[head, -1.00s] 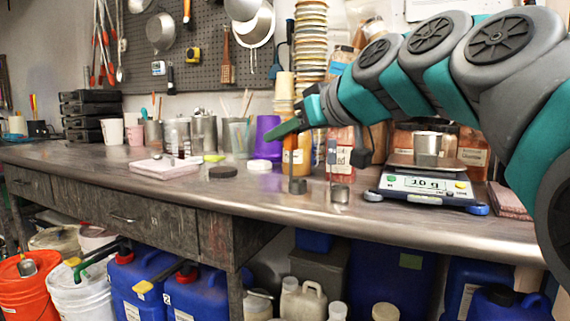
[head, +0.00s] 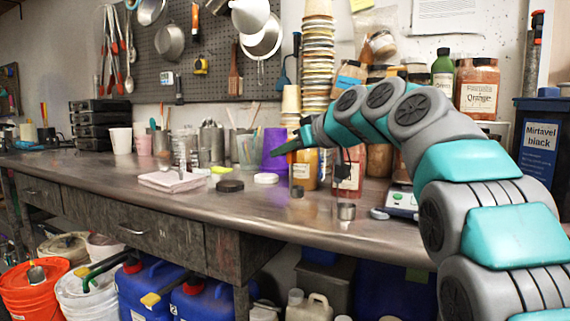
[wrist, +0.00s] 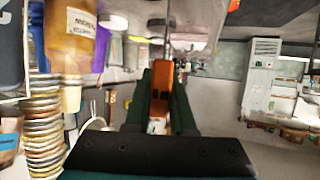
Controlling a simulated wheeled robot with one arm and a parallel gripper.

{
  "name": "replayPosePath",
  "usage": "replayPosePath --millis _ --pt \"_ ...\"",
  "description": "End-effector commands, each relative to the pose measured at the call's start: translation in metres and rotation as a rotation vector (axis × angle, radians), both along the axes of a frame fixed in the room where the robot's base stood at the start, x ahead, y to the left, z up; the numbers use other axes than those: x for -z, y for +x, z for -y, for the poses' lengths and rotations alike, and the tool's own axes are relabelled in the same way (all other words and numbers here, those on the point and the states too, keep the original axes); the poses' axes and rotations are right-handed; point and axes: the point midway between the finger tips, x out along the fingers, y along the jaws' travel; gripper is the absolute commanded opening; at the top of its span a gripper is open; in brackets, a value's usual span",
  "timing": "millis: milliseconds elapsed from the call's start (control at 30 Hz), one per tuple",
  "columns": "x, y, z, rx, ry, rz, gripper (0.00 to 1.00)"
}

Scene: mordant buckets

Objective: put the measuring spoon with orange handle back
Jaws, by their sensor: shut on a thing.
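My gripper (head: 289,148) is over the worktop, in front of the purple cup in the head view, pointing left. In the wrist view its dark green fingers (wrist: 163,98) are shut on an orange handle (wrist: 160,97). A thin metal part runs up from the handle, apparently the measuring spoon's stem; its bowl is not clear. In the head view I cannot make out the held spoon. An orange-handled tool (head: 195,17) hangs high on the pegboard (head: 215,75).
The worktop (head: 110,163) has bare room at front left. A folded pink cloth (head: 172,181), dark disc (head: 230,186), white lid (head: 266,178) and small metal cup (head: 346,211) lie on it. Jars and stacked cups stand behind my gripper. My arm partly hides the scale (head: 401,203).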

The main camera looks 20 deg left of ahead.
Motion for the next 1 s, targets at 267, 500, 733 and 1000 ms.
replayPosePath --millis 267,500,733,1000 --pt "0.024 -0.001 0.000 0.001 0.000 -0.002 0.00" --pt "0.034 -0.001 0.000 -0.001 -0.001 -0.001 0.00" --pt "0.035 -0.001 0.000 -0.001 0.000 0.000 0.00" --pt "0.037 -0.001 0.000 0.000 0.000 -0.001 0.36"
